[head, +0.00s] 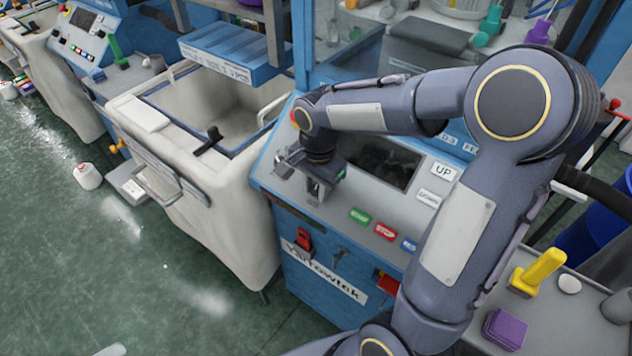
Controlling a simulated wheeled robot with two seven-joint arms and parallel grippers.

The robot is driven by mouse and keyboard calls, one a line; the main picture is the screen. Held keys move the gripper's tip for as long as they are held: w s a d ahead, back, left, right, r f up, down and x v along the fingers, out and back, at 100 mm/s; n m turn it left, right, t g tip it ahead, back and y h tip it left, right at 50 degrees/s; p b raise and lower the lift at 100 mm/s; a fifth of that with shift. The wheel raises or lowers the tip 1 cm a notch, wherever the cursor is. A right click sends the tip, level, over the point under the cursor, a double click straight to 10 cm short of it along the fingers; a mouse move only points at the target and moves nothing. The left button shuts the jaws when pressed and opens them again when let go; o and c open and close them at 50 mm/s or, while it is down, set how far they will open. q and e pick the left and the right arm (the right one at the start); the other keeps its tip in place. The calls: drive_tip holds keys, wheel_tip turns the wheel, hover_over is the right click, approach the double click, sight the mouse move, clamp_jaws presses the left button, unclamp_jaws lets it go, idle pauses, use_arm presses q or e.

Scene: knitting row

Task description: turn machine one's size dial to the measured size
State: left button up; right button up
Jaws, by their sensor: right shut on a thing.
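Machine one (310,265), blue with a "Yarrowtek" label, stands in the middle of the head view. Its sloped grey control panel has a dark screen (385,160), an UP button (441,172) and a button below it. Green START (360,216), red STOP (385,231) and a blue button sit along the front edge. My right gripper (316,192) points down at the panel's left part, shut on what looks like the size dial. The fingers and wrist hide most of the dial, so its setting cannot be read. My left gripper is out of view.
A pale fabric bin (215,215) stands left of the machine. A grey side table (560,325) at right holds a yellow-handled tool (539,271) and a purple block (505,329). A white yarn cone (88,176) lies on the green floor. My right arm crosses the right side.

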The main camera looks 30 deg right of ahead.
drive_tip(key=n+g+p, duration=0.1)
drive_tip(key=n+g+h+p, duration=0.1)
drive_tip(key=shift+w+a+r+n, duration=0.1)
drive_tip(key=shift+w+r+n, duration=0.1)
drive_tip(key=shift+n, duration=0.2)
drive_tip(key=shift+f+n+g+h+p, duration=0.15)
drive_tip(key=shift+n+g+h+p, duration=0.6)
drive_tip(key=shift+n+p, duration=0.4)
drive_tip(key=shift+n, duration=0.25)
drive_tip(key=o, duration=1)
drive_tip(key=v, duration=0.7)
drive_tip(key=shift+w+r+b, duration=0.2)
drive_tip(key=shift+r+b, duration=0.2)
